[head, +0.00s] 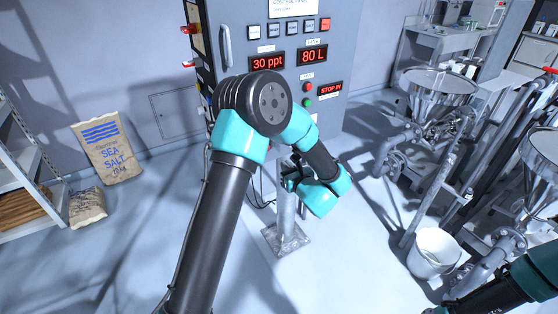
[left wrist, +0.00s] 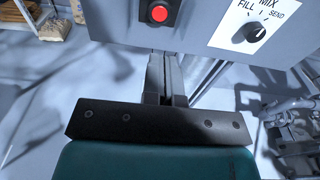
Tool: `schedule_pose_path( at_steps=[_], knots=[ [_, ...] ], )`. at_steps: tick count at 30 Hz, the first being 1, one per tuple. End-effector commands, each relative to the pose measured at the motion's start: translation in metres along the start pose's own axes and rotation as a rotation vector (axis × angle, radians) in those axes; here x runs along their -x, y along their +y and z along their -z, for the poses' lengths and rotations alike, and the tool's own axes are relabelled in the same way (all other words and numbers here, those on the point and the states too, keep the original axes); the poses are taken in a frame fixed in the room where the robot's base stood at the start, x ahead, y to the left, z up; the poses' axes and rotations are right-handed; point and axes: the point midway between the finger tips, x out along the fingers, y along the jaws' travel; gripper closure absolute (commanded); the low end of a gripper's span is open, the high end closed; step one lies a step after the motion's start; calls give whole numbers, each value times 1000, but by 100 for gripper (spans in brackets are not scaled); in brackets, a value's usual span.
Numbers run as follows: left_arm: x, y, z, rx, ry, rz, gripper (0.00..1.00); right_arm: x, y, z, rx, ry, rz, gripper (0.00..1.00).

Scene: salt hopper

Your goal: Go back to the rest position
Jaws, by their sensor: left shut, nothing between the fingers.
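My left arm reaches up from the bottom of the head view and bends down in front of the grey control cabinet (head: 345,35). My left gripper (head: 290,182) is small and partly hidden there. In the left wrist view the fingers of my left gripper (left wrist: 166,80) are together with nothing between them, below a red button (left wrist: 159,13) and apart from it. A mix knob (left wrist: 254,32) with FILL and SEND labels sits to the right. Part of my right arm shows at the lower right of the head view; its gripper is out of view.
The cabinet displays read 30 ppt and 80 L. A metal post foot (head: 286,239) stands below the left gripper. A white bucket (head: 433,254), pipes and a steel hopper (head: 438,83) crowd the right. A sea salt sack (head: 107,150) and shelf are left.

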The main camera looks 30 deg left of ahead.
Motion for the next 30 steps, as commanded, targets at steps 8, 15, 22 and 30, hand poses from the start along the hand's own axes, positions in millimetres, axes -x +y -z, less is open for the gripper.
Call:
schedule_pose_path(
  at_steps=[8,15,22,30],
  knots=[
    [18,0,0,1,0,0,100,0,0,0,0,0,0,57],
    [18,0,0,0,0,0,100,0,0,0,0,0,0,57],
    [17,0,2,-11,3,5,100,0,0,0,0,0,0,57],
    [9,-2,33,-297,64,143,100,0,0,0,0,0,0,57]
  ],
)
